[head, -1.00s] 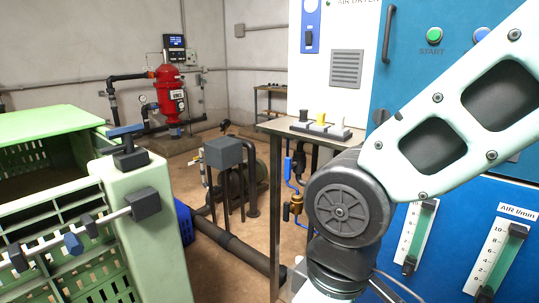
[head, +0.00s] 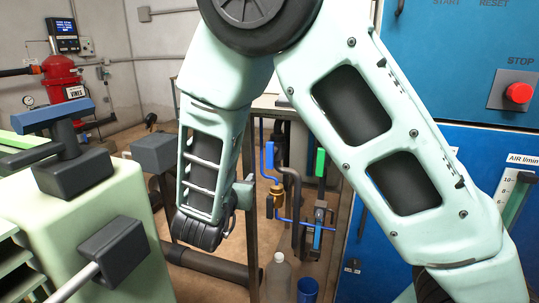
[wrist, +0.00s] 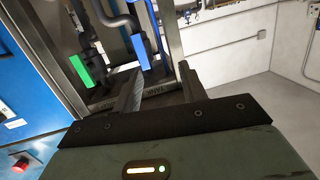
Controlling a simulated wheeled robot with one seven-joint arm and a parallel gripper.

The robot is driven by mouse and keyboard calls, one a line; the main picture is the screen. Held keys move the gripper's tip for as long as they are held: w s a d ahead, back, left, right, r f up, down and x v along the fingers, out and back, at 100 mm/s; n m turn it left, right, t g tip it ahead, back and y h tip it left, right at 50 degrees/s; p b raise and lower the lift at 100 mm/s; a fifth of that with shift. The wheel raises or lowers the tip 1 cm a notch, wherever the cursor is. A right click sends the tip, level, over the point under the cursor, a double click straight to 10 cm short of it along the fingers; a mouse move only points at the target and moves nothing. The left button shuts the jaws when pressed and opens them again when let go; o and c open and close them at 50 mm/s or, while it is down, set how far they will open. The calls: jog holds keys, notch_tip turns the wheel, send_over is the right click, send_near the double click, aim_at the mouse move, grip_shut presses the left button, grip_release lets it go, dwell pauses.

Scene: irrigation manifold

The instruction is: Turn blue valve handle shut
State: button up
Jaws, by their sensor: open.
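A small blue handle (head: 270,155) hangs upright on the pipework beyond my arm in the head view. Another blue handle (head: 317,236) is lower, below a green handle (head: 320,162). In the wrist view, a blue handle (wrist: 141,52) shows just beyond my gripper (wrist: 160,88), between the lines of its two fingers, and the green one (wrist: 79,70) is to its left. I cannot tell which blue handle this is. My gripper is open and empty, with no visible contact. In the head view, its fingers (head: 243,192) are left of the pipework.
A pale green crate or block with a large blue-topped fitting (head: 55,115) stands at the left. A blue cabinet (head: 455,85) with a red stop button (head: 519,93) is at the right. A grey bottle (head: 279,277) and a blue cup (head: 307,290) are below the pipework. Metal posts flank it.

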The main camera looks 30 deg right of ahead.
aim_at(269, 150)
jog(key=w+d+h, duration=0.1)
jog(key=w+d, duration=0.2)
jog(key=d, duration=0.2)
jog(key=w+d+h, duration=0.1)
jog(key=w+d, duration=0.2)
jog(key=d, duration=0.2)
jog(key=w+d+r+m+h, duration=0.1)
jog(key=w+d, duration=0.2)
jog(key=d, duration=0.2)
jog(key=shift+d+g+p, duration=0.1)
jog(key=shift+g+p, duration=0.3)
jog(key=shift+s, duration=0.1)
grip_shut()
